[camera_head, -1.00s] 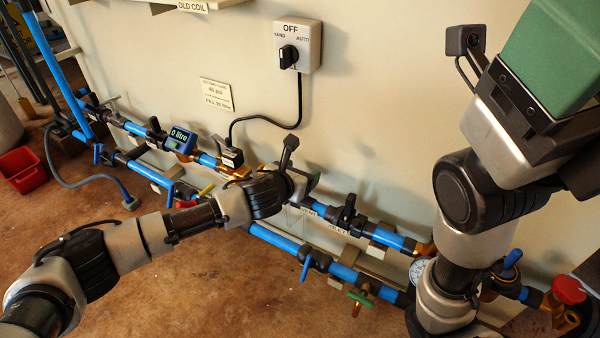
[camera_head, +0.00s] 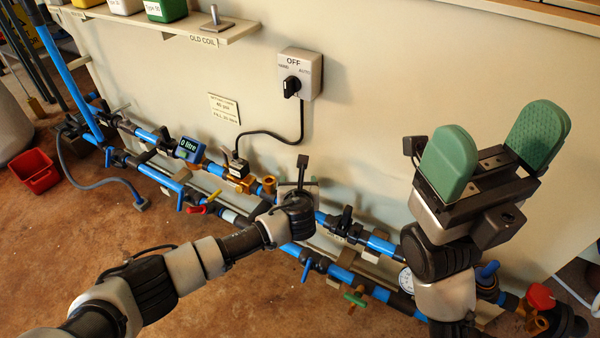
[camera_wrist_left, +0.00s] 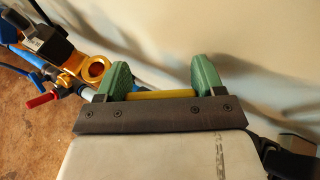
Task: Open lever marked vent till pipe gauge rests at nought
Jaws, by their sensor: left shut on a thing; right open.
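My left gripper (camera_wrist_left: 158,82) is shut on a yellow bar (camera_wrist_left: 155,95), which lies between its green fingers in the left wrist view. The vent marking is not readable now. The pipe gauge (camera_head: 405,279), a white dial at the lower right, is partly covered by my right arm, and its needle cannot be read. My right gripper (camera_head: 492,150) is raised in front of the wall, open and empty, with its green fingers wide apart.
Blue pipes run along the wall with a red lever (camera_head: 197,210), a yellow lever (camera_head: 214,196), a green handle (camera_head: 355,299) and a red knob (camera_head: 541,296). A meter (camera_head: 189,148) reads 0 litre. A switch box (camera_head: 299,74) hangs above. The floor at front is clear.

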